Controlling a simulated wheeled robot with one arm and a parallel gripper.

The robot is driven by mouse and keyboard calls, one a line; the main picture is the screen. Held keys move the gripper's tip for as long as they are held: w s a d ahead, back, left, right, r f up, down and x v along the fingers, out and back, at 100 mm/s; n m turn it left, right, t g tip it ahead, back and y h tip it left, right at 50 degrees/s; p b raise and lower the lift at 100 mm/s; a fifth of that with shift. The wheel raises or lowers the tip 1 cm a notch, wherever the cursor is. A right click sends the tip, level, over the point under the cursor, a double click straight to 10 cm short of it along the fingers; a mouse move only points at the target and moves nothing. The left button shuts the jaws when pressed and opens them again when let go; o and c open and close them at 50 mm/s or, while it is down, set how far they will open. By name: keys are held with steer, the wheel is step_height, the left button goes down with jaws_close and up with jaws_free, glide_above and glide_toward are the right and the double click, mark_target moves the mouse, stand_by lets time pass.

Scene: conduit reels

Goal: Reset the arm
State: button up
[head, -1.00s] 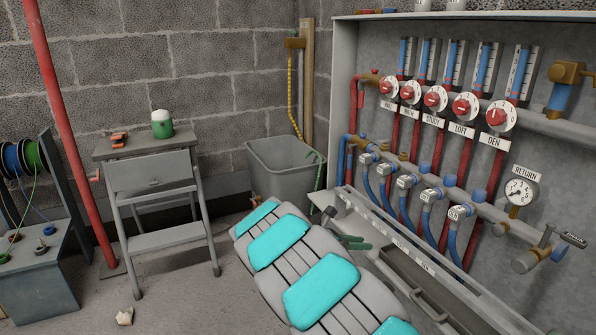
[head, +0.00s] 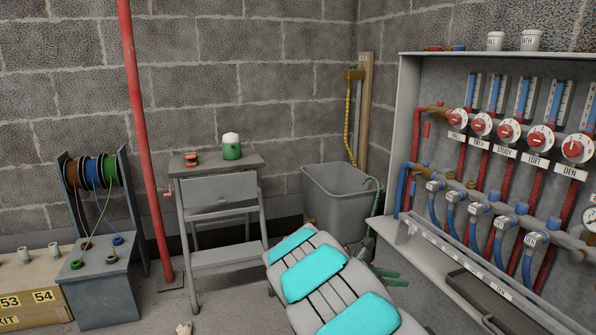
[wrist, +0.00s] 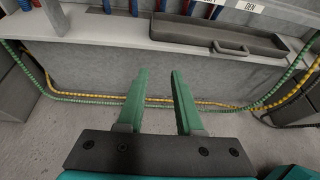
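My gripper (wrist: 161,82) shows in the wrist view as two green fingers standing apart, with nothing between them. Behind the fingers are a grey floor, a green hose and a yellow hose. In the head view my arm, grey with turquoise pads, reaches up from the bottom centre, and the green fingers (head: 390,277) show at its far end beside the manifold cabinet's shelf. The fingertips are small there.
The manifold cabinet (head: 408,112) with dials and pipes stands at the right, its shelf holding a grey tray (wrist: 218,34). A grey bin (head: 335,207) stands in the corner. A step stool (head: 222,188), red pole (head: 140,130) and reel stand (head: 105,285) are at the left.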

steer(key=s+d+r+m+g+y+p, duration=0.25)
steer(key=s+r+m, duration=0.3)
steer(key=s, duration=0.55)
steer(key=s+d+r+m+g+y+p, duration=0.1)
steer(key=s+d+r+m+g, duration=0.15)
steer(key=s+r+m, duration=0.55)
steer(key=s+a+m+y+p, duration=0.1)
steer(key=s+a+m+y, duration=0.1)
steer(key=s+a, duration=0.3)
steer(key=s+a+m+y+p, duration=0.2)
steer(key=s+a+m+y, duration=0.1)
steer(key=s, duration=1)
steer(key=s+a+m+y+p, duration=0.2)
steer(key=s+a+m+y, duration=0.1)
steer(key=s+a, duration=0.4)
steer(key=shift+s+a+f+y, duration=0.15)
steer(key=shift+s+a+y, duration=0.3)
steer(key=shift+s, duration=0.65)
steer(key=shift+d, duration=0.15)
